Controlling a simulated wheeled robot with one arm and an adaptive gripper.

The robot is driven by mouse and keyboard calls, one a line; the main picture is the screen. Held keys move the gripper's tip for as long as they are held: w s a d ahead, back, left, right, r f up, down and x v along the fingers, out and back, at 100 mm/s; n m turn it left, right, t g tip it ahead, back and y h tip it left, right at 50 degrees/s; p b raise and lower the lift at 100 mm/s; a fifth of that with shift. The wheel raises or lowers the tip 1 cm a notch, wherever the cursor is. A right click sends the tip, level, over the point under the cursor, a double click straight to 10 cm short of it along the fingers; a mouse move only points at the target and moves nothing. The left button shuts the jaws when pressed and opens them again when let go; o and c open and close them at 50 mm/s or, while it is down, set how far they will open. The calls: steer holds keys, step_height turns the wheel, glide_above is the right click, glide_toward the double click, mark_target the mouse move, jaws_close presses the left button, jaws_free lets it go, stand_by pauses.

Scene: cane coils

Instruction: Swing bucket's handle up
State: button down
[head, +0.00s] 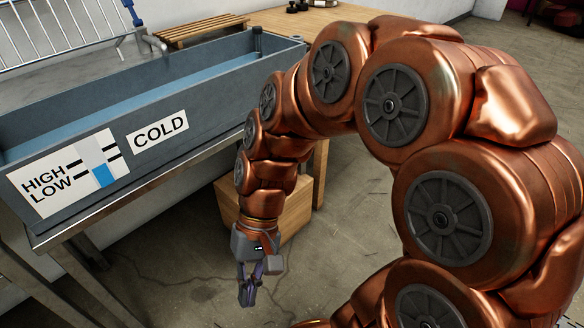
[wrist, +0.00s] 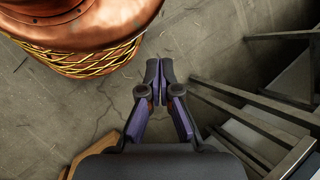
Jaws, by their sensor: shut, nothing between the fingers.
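No bucket or bucket handle shows in either view. My gripper (head: 247,296) hangs low over the concrete floor in the head view, to the right of the trough's stand. In the wrist view my gripper (wrist: 160,68) has its two dark purple fingers together with nothing between them. Only bare, cracked floor shows beyond the fingertips.
A long grey water trough (head: 215,93) with HIGH, LOW and COLD labels stands on a metal stand at left. A wooden box (head: 281,232) is behind my gripper. Metal frame bars (wrist: 258,98) lie at right in the wrist view.

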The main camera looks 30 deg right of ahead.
steer(key=w+d+f+m+t+y+b, duration=0.15)
steer(key=w+m+t+y, duration=0.3)
steer(key=w, duration=0.65)
steer(key=w+d+f+m+t+y+b, duration=0.1)
steer(key=w+m+t+y+b, duration=0.15)
steer(key=w+m+y, duration=0.6)
steer(key=w+d+f+m+t+h+b, duration=0.1)
steer(key=w+d+f+m+t+h, duration=0.4)
steer(key=d, duration=0.6)
steer(key=w+d+f+m+t+h+b, duration=0.1)
steer(key=w+d+f+m+t+h, duration=0.35)
steer(key=d, duration=0.75)
steer(key=d+f+m+t+h+b, duration=0.2)
steer(key=d+f+m+t+h, duration=0.3)
steer(key=d+f+m, duration=0.7)
steer(key=w+r+n+b, duration=0.1)
steer(key=w+r+b, duration=0.1)
steer(key=w, duration=0.4)
steer(key=w+r+n+b, duration=0.2)
steer(key=w, duration=0.4)
steer(key=shift+w+a+r+b, duration=0.25)
steer(key=shift+w+a+b, duration=0.1)
steer(key=shift+w+a, duration=0.1)
steer(key=shift+n+y, duration=0.25)
